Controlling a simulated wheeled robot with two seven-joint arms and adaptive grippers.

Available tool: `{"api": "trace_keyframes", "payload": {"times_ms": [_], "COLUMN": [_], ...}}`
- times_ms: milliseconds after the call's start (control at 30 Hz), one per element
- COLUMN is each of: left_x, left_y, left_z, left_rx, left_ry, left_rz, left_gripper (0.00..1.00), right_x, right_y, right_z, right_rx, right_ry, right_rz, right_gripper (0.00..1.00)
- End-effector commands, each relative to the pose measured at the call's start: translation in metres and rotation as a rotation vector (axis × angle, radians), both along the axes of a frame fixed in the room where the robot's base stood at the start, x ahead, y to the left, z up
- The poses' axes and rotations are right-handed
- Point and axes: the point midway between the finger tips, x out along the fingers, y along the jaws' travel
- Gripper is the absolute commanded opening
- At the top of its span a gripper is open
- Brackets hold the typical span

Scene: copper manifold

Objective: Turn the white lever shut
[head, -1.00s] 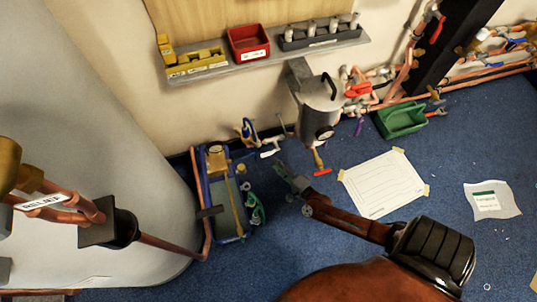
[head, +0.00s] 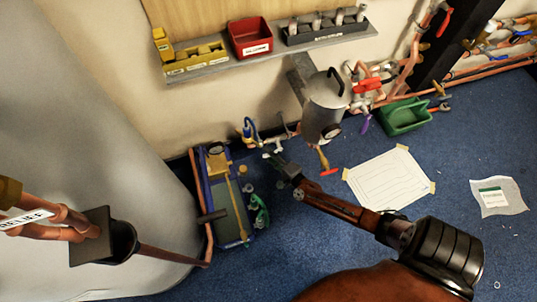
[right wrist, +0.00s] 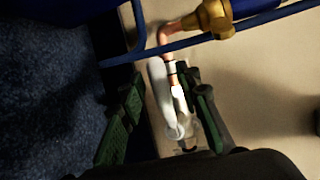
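The white lever (head: 268,155) is small and partly hidden beside my right gripper (head: 275,163) in the head view, low against the wall. In the right wrist view the white lever (right wrist: 162,85) lies lengthwise below a copper elbow and brass fitting. My right gripper (right wrist: 163,92) is open, with its dark green fingers on either side of the lever. The right finger looks very close to the lever; I cannot tell if it touches. A gap shows on the left side. My left gripper is not in view.
A grey tank (head: 326,105) and a red-handled valve (head: 328,171) are to the right. A paper sheet (head: 390,178) and green bin (head: 405,115) lie on the blue floor.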

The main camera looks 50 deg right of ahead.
Motion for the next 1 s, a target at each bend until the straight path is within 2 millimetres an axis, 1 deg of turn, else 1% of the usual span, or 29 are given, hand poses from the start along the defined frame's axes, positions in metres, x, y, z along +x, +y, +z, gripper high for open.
{"api": "trace_keyframes", "payload": {"times_ms": [67, 533, 1000], "left_x": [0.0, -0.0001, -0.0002], "left_y": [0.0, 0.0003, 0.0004], "left_z": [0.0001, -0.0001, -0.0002], "left_rx": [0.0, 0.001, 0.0], "left_ry": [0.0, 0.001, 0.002], "left_rz": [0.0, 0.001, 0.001], "left_gripper": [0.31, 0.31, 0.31], "right_x": [0.0, -0.0006, -0.0009], "right_y": [-0.0001, -0.0002, -0.0004], "right_z": [0.0004, 0.0003, 0.0], "right_rx": [0.0, -0.001, -0.001], "right_ry": [0.0, 0.0, 0.0], "right_rz": [0.0, 0.0, 0.0], "right_gripper": [0.31, 0.0, 0.0]}}
